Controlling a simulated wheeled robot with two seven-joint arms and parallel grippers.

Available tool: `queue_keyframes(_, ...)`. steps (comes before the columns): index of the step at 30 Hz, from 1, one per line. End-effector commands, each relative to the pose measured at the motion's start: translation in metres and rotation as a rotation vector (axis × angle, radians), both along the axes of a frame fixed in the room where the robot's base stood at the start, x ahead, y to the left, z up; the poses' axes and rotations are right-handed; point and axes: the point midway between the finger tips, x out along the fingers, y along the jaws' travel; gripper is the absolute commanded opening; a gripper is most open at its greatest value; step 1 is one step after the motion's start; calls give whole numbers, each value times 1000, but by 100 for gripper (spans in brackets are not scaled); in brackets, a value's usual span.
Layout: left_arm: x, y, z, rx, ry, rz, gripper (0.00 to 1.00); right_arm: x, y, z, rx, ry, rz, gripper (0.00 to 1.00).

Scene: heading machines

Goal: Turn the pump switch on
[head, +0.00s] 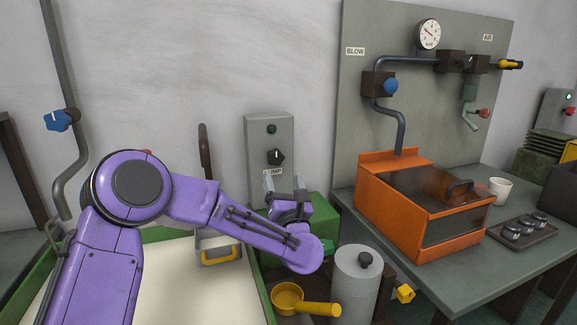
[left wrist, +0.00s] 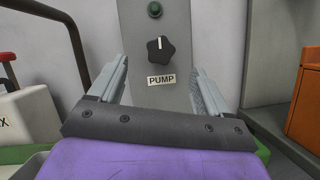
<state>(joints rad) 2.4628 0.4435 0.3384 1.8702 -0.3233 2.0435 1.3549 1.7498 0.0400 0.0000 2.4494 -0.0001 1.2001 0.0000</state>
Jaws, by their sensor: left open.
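The pump switch (head: 276,156) is a black rotary knob on a grey wall box (head: 255,135), above a label that is partly hidden by my gripper in the head view. In the left wrist view the knob (left wrist: 160,50) shows whole, its white mark pointing up, above the PUMP label (left wrist: 161,79). A dark green lamp (left wrist: 155,9) sits above the knob and looks unlit. My left gripper (head: 284,182) is open and empty, below and in front of the knob. Its two fingers (left wrist: 160,82) stand on either side of the label, apart from the knob. My right gripper is not in view.
An orange bin (head: 408,228) with a dark lid stands on the grey bench at right. A grey panel (head: 425,90) with pipes and a gauge rises behind it. A grey cylinder (head: 352,284) and a yellow-handled scoop (head: 288,297) are below my left gripper. Bare wall surrounds the switch box.

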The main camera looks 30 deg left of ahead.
Motion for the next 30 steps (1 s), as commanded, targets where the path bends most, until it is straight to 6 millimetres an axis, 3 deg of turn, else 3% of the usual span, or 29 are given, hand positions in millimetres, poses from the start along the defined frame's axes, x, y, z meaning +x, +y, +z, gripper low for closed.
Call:
queue_keyframes(1,0,0,-9,0,0,0,78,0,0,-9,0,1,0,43)
queue_keyframes(4,2,1,-10,-1,-1,1,78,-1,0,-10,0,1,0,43)
queue_keyframes(19,64,60,27,-1,0,2,78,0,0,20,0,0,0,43)
queue_keyframes(30,72,68,29,0,0,0,78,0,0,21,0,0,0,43)
